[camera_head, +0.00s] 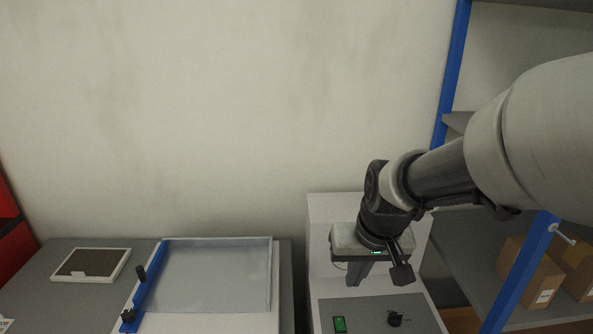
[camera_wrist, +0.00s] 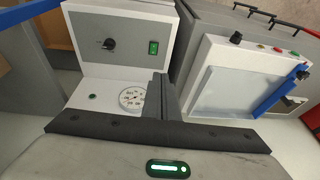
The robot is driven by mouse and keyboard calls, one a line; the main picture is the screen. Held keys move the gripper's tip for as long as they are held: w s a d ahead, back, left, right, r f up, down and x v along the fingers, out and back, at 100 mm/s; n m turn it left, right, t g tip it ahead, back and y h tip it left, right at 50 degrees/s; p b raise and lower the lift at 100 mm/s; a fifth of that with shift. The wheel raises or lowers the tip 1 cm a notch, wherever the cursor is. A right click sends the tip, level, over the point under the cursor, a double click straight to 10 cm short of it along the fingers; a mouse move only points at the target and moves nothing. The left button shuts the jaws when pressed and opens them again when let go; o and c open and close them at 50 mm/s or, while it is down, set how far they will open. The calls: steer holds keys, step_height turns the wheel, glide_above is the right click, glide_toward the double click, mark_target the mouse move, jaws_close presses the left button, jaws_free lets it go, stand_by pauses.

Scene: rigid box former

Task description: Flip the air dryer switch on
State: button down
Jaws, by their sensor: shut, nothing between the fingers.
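A white and grey machine, apparently the air dryer (camera_head: 325,212), stands at the lower right of the head view, against the wall. Its grey panel carries a green switch (camera_head: 339,323) and a black knob (camera_head: 394,318). In the wrist view the switch (camera_wrist: 153,47) sits on the grey panel, right of the knob (camera_wrist: 109,44). My gripper (camera_head: 354,280) is over the machine, behind the panel in the head view. In the wrist view my gripper (camera_wrist: 160,80) has its fingers together and empty, beside a round gauge (camera_wrist: 133,97), apart from the switch.
To the left in the head view is a grey bench with a blue-edged clear lid (camera_head: 215,270) and a brown filter-like panel (camera_head: 92,264). A blue-framed shelf (camera_head: 452,70) with cardboard boxes (camera_head: 530,278) stands at the right, close to my arm.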

steer(key=w+b+x, duration=0.1)
steer(key=b+x, duration=0.1)
steer(key=x, duration=0.9)
steer(key=shift+w+d+g+h, duration=0.2)
steer(key=shift+d+g+h, duration=0.15)
steer(key=shift+d, duration=0.25)
steer(key=shift+r, duration=0.1)
steer(key=b, duration=0.3)
glide_above(341, 328)
step_height(341, 328, down, 12)
steer(key=shift+f, duration=0.1)
steer(key=shift+s+f, duration=0.15)
steer(key=shift+f, duration=0.6)
steer(key=shift+s+f+b, duration=0.15)
steer(key=shift+f+b, duration=0.25)
steer(key=shift+b, duration=0.2)
steer(key=shift+r, duration=0.1)
